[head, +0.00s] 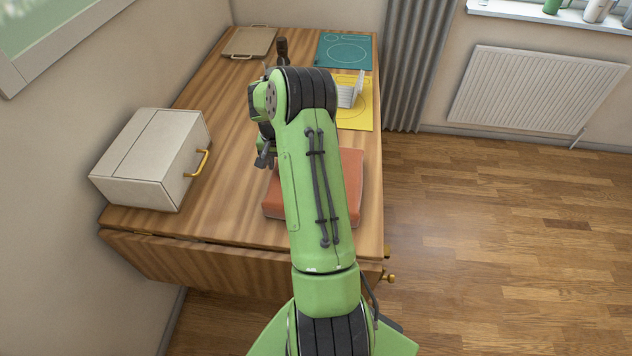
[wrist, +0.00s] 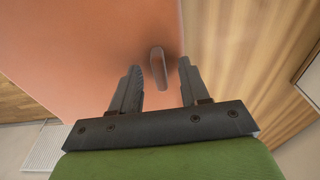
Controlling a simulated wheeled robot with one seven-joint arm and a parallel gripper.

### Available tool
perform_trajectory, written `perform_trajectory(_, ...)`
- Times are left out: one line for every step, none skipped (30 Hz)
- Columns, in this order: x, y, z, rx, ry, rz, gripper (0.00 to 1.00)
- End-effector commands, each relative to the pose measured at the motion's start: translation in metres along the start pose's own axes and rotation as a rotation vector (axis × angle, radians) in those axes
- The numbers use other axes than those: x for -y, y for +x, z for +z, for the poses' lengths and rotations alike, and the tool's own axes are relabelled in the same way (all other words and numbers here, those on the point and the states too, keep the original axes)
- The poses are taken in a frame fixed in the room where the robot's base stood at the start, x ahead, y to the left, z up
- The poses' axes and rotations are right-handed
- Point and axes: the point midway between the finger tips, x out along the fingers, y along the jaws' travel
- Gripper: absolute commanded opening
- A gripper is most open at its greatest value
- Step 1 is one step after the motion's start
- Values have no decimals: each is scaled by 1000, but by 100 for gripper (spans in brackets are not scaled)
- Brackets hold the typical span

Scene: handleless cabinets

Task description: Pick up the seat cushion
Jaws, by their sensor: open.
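The seat cushion (head: 352,185) is an orange-red, square pad lying flat on the wooden table; my green arm hides its middle in the head view. In the wrist view the cushion (wrist: 85,45) fills the upper left, and a small brownish tab (wrist: 157,65) stands out near its edge. My gripper (wrist: 160,82) is open, its two dark fingers apart with the tab between and just beyond their tips. The fingers hold nothing. In the head view my gripper (head: 264,160) is small and partly hidden, at the cushion's far left corner.
A white box (head: 140,165) with a yellow handle stands on the table's left. A yellow mat (head: 358,118) with a white rack, a teal mat (head: 345,52) and a tan tray (head: 250,43) lie farther back. Bare tabletop (head: 225,190) separates box and cushion.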

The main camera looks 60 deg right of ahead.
Motion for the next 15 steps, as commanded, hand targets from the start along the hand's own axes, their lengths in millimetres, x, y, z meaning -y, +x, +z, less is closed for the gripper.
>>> perform_trajectory(0, -1, 0, 0, 0, 0, 44)
perform_trajectory(0, -1, 0, 0, 0, 0, 39)
perform_trajectory(0, -1, 0, 0, 0, 0, 33)
perform_trajectory(0, -1, 0, 0, 0, 0, 28)
perform_trajectory(0, -1, 0, 0, 0, 0, 24)
perform_trajectory(0, -1, 0, 0, 0, 0, 18)
perform_trajectory(0, -1, 0, 0, 0, 0, 13)
perform_trajectory(0, -1, 0, 0, 0, 0, 9)
perform_trajectory(0, -1, 0, 0, 0, 0, 2)
perform_trajectory(0, -1, 0, 0, -1, 0, 0)
perform_trajectory(0, -1, 0, 1, -1, 0, 0)
perform_trajectory(0, -1, 0, 1, -1, 0, 0)
perform_trajectory(0, -1, 0, 1, -1, 0, 0)
perform_trajectory(0, -1, 0, 1, -1, 0, 0)
perform_trajectory(0, -1, 0, 0, -1, 0, 0)
